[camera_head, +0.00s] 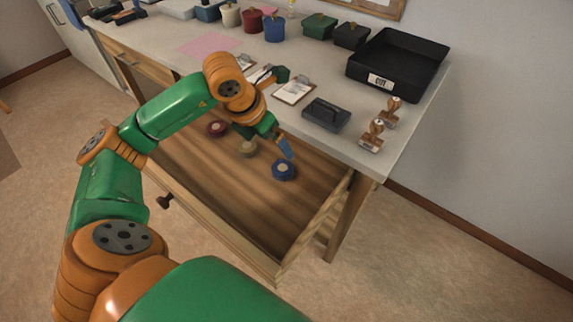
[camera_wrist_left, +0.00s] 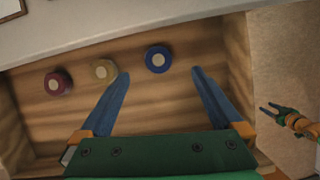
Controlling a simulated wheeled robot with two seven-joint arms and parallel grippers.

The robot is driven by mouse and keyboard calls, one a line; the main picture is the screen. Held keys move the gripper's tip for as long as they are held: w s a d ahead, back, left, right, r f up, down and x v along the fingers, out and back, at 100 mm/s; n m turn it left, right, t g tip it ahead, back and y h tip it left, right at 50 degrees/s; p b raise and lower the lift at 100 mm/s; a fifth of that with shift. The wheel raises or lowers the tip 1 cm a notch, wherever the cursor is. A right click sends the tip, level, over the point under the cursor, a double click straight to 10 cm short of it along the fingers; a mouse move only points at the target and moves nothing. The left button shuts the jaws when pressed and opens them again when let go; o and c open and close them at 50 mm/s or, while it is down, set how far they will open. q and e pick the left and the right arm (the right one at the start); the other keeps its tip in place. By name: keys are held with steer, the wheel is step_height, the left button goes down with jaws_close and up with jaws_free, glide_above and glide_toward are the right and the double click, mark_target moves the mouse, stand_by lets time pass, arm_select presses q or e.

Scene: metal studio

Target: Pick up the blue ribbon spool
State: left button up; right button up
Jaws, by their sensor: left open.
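The blue ribbon spool (camera_head: 284,169) lies in the open wooden drawer (camera_head: 235,215), the rightmost of three spools. In the left wrist view the blue spool (camera_wrist_left: 158,59) lies just ahead of the gap between my left fingertips. My left gripper (camera_head: 286,149) is open and empty, pointing down above the drawer, with its fingers close to the blue spool. In the left wrist view my left gripper (camera_wrist_left: 160,73) has its two blue fingers well apart. My right gripper (camera_wrist_left: 269,107) shows small at the right edge of the left wrist view, its two prongs apart.
A tan spool (camera_head: 247,149) and a dark red spool (camera_head: 216,128) lie left of the blue one. The desk top above carries a black tray (camera_head: 398,64), a stamp pad (camera_head: 326,115) and wooden stamps (camera_head: 372,137). Drawer walls surround the spools; its front area is bare.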

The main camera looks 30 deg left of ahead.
arm_select(q)
steer(key=b, duration=0.4)
glide_toward(282, 167)
steer(key=shift+d+x, duration=0.25)
steer(key=shift+x, duration=0.85)
steer(key=shift+w+f, duration=0.1)
steer(key=shift+f, duration=0.1)
steer(key=x, duration=0.6)
steer(key=shift+a, duration=0.2)
arm_select(e)
step_height(282, 167, down, 6)
steer(key=shift+w+d, duration=0.15)
steer(key=shift+w, duration=0.15)
arm_select(q)
steer(key=c, duration=1.2)
arm_select(e)
steer(key=shift+d+f, duration=0.1)
steer(key=shift+d, duration=0.05)
